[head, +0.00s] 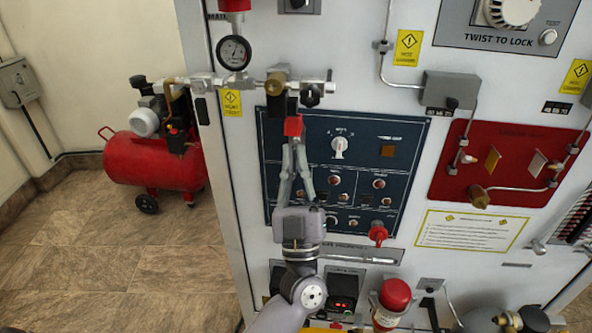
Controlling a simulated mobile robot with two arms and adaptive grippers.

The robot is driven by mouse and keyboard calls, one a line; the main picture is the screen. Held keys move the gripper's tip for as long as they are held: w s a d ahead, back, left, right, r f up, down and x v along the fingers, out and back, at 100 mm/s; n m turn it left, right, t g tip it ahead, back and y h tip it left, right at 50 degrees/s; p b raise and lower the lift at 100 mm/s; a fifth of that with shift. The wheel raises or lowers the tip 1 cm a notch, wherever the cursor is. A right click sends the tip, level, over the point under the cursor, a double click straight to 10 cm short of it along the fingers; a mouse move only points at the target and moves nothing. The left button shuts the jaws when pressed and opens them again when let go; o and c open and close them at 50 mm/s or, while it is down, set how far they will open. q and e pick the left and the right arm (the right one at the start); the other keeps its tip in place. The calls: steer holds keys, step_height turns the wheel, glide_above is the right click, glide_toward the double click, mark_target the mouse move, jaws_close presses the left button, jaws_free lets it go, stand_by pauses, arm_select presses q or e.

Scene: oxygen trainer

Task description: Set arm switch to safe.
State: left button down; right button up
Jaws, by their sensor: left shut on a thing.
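My left gripper (293,140) reaches up from the bottom in front of the dark blue control panel (375,135). Its two fingers come together at a small red part (293,125) at the panel's upper left, and it is shut on that part. The fingers hide some of the panel behind them. A white rotary knob (339,146) sits just right of the fingertips. A red switch or knob (378,233) is at the panel's lower right edge. The panel labels are too small to read, so I cannot tell which control is the arm switch. My right gripper is out of view.
Pipework with brass and black valve parts (277,84) runs just above the red part, under a round gauge (234,52). A red plate with fittings (500,165) is at right. A red-capped cylinder (392,300) stands below. A red compressor (155,165) is on the floor at left.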

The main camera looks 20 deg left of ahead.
arm_select(q)
steer(key=c, duration=1.8)
jaws_free()
steer(key=shift+s+f, duration=0.1)
steer(key=v, duration=1.1)
steer(key=shift+s+d+f, duration=0.1)
steer(key=shift+s+f, duration=0.1)
steer(key=shift+f, duration=0.1)
steer(key=shift+w+d, duration=0.1)
